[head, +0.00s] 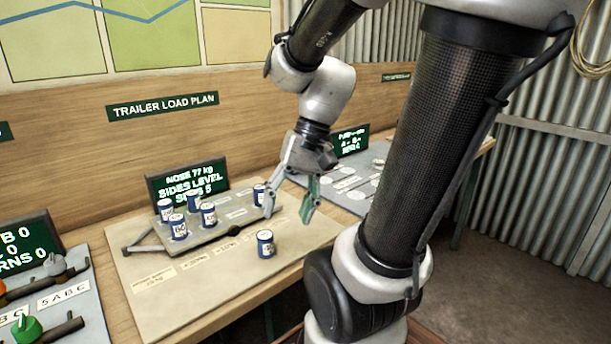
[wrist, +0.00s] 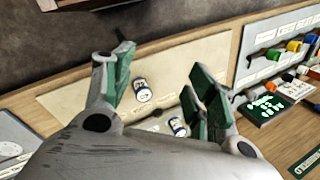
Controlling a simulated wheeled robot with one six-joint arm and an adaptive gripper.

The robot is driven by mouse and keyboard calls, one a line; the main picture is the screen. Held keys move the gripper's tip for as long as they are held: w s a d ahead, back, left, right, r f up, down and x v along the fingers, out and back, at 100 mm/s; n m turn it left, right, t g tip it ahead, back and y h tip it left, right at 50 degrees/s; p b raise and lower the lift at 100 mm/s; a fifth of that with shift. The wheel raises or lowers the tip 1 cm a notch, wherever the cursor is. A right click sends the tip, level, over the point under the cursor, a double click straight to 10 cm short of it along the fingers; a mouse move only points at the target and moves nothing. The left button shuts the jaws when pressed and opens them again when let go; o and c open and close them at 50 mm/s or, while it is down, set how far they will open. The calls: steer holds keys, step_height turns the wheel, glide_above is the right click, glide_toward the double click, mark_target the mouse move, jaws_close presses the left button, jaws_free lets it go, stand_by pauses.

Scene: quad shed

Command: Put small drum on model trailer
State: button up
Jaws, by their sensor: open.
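A small blue and white drum (head: 265,243) stands upright by itself on the cream mat, in front of the model trailer. The grey model trailer (head: 228,229) has several similar drums on its flat bed, one of them (head: 258,194) near its right end. My gripper (head: 289,210) is open and empty, above and behind the lone drum, near the trailer's right end. In the wrist view the lone drum (wrist: 142,90) shows between the spread fingers (wrist: 162,88). Another drum (wrist: 178,127) shows beside the right fingers, and most of the trailer is hidden by my gripper.
A lit sign (head: 188,182) behind the trailer reads nose 77 kg, sides level, sits 5. The cream mat (head: 205,290) has printed labels and free room in front. A grey board (head: 345,195) lies to the right; a board with coloured parts (head: 75,310) lies left.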

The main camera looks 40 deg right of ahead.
steer(key=d+r+n+t+h, duration=0.3)
steer(key=r+n+h, duration=0.1)
steer(key=r+n, duration=0.1)
steer(key=shift+s+d+r+t, duration=0.25)
steer(key=shift+s+r+t, duration=0.05)
steer(key=shift+s, duration=0.15)
stand_by(0.9)
